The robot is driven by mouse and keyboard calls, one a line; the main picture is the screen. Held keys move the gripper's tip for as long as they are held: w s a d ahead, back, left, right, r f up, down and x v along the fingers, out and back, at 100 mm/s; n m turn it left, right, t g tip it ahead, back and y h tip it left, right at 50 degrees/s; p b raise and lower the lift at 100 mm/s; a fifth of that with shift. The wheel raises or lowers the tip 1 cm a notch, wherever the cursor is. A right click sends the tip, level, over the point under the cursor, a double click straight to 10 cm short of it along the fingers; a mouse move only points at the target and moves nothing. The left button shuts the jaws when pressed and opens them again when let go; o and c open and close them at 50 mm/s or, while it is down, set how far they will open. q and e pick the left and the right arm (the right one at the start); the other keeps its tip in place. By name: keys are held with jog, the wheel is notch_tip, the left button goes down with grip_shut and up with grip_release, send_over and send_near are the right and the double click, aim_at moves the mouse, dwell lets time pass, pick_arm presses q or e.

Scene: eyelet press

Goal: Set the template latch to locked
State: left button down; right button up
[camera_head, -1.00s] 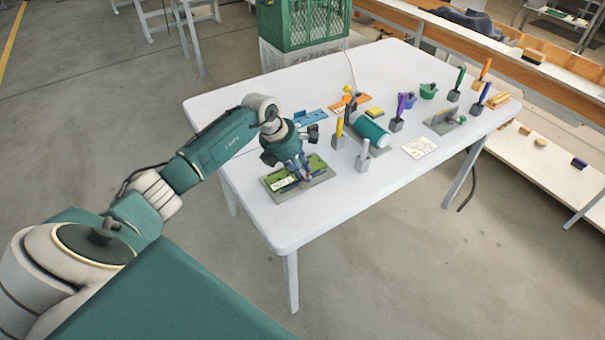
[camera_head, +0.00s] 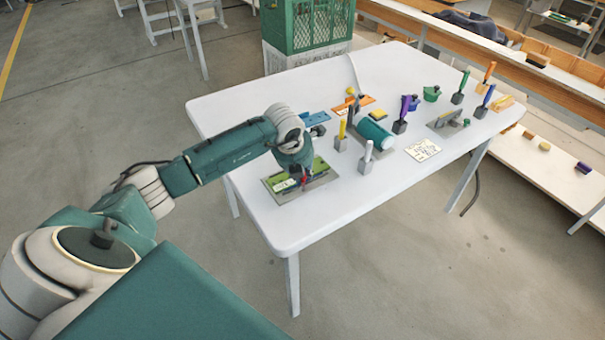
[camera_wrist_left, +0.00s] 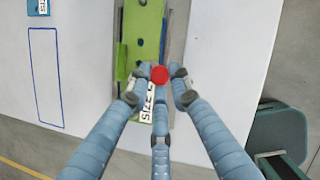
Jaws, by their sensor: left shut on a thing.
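The green template (camera_head: 281,187) lies on a grey base plate (camera_head: 318,184) near the front left corner of the white table, with a white label on it. The template also shows in the left wrist view (camera_wrist_left: 144,25). My left gripper (camera_wrist_left: 160,80) points down over it, its fingers closed around a round red knob (camera_wrist_left: 159,74), which looks like the latch handle. In the head view my left gripper (camera_head: 302,179) hides most of the knob. The latch's lock position cannot be told. My right gripper is not in view.
Upright tools in grey blocks, including a yellow one (camera_head: 342,132) and a white one (camera_head: 367,156), stand to the right. A paper card (camera_head: 423,149) lies farther right.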

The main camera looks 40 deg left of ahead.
pick_arm(q)
jog(key=shift+w+a+r+n, duration=0.1)
jog(key=shift+w+r+n, duration=0.1)
jog(key=shift+r+n, duration=0.1)
dwell(0.4)
jog(key=c, duration=1.6)
grip_release()
jog(key=shift+f, duration=0.15)
jog(key=shift+s, duration=0.1)
jog(key=v, duration=1.2)
jog(key=shift+f, duration=0.1)
